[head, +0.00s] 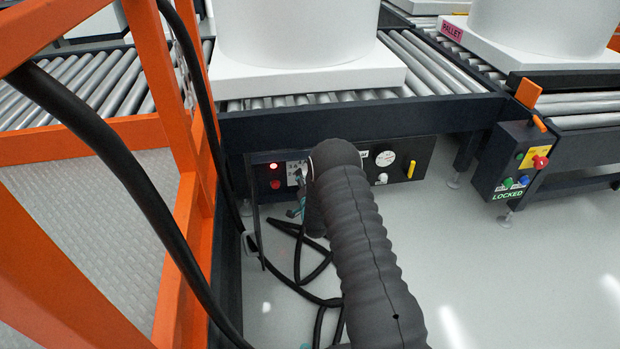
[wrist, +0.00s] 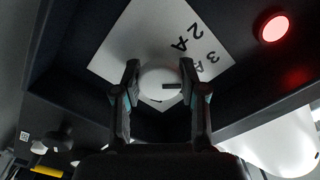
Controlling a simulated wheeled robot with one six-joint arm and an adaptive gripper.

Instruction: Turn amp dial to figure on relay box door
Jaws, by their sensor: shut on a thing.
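The amp dial is a round white knob (wrist: 158,78) with a black pointer mark that points right in the wrist view. It sits on a white scale plate (wrist: 125,45) that carries the readable figures "2 A" and "3 A", tilted in the picture; the lower part is hidden by my gripper. My gripper (wrist: 160,84) is shut on the dial, one finger on each side. In the head view my arm hides the dial, and part of the scale plate (head: 293,172) shows. The relay box (head: 325,168) is dark and hangs under the conveyor. I cannot read a figure on its door.
A lit red lamp (head: 273,166) and a red button (head: 275,184) are left of the plate. An orange frame (head: 190,150) and black cables stand close at left. A "LOCKED" control box (head: 515,165) is farther right.

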